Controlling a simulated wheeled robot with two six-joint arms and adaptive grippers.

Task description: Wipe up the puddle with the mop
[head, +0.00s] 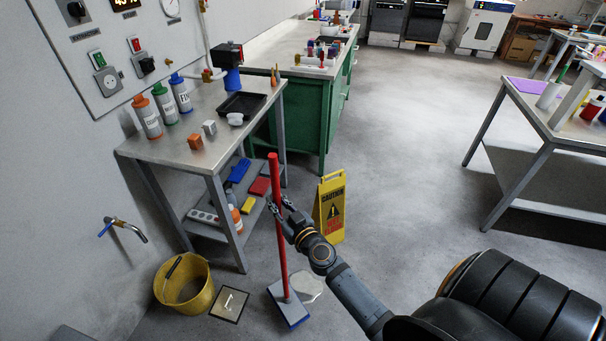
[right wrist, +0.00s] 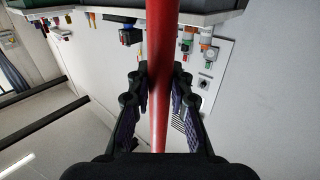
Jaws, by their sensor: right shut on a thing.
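The mop (head: 276,220) stands nearly upright in the head view, with a red handle and a flat blue-and-grey head (head: 288,304) on the floor. The puddle (head: 310,288) is a pale patch on the floor just right of the mop head, whose edge it meets or lies partly under. My right gripper (head: 280,208) is shut on the red handle around its middle. In the right wrist view, the handle (right wrist: 160,100) runs between the two fingers. My left gripper is not in view.
A yellow caution sign (head: 331,207) stands behind the puddle. A yellow bucket (head: 183,284) and a floor drain (head: 230,304) are left of the mop. A metal table (head: 190,150) with shelves stands behind it. Open floor (head: 410,150) lies to the right.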

